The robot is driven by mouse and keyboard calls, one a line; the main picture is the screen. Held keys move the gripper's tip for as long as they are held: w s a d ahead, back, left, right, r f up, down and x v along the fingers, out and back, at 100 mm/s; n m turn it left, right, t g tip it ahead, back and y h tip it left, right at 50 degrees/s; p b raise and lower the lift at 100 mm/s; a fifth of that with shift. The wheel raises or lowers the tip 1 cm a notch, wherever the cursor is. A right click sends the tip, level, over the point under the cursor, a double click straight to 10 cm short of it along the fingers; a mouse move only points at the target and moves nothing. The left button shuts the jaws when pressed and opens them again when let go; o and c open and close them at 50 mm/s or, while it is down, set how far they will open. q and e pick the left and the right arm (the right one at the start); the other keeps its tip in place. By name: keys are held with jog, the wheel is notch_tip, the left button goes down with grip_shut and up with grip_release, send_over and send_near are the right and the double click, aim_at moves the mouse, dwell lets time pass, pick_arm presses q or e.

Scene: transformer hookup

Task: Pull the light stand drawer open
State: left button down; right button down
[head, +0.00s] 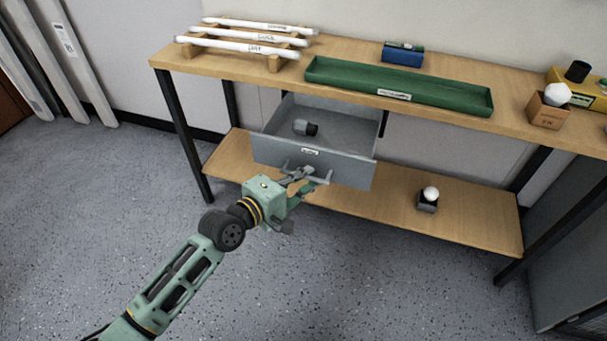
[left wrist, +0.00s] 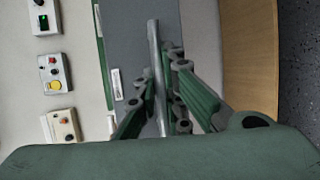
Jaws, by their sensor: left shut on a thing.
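The grey drawer (head: 350,169) stands pulled out from under the bench top in the head view. A small dark and grey cylindrical thing (head: 305,128) lies inside it. My left gripper (head: 308,174) is at the drawer's front, shut on the bar handle. In the left wrist view the handle (left wrist: 157,65) is a grey bar running between the two fingers of my left gripper (left wrist: 163,100). The drawer front (left wrist: 128,35) shows behind it with a white label. My right gripper is in neither view.
The bench top (head: 340,60) bears tubes on a wooden rack (head: 275,62), a green tray (head: 400,88), a blue box (head: 402,57) and a small carton (head: 547,112). A bulb in a holder (head: 428,200) stands on the lower shelf (head: 470,222). The floor in front is clear.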

pick_arm(q)
jog(key=c, duration=1.9)
grip_release()
jog(key=shift+o, duration=0.2)
jog(key=v, duration=1.2)
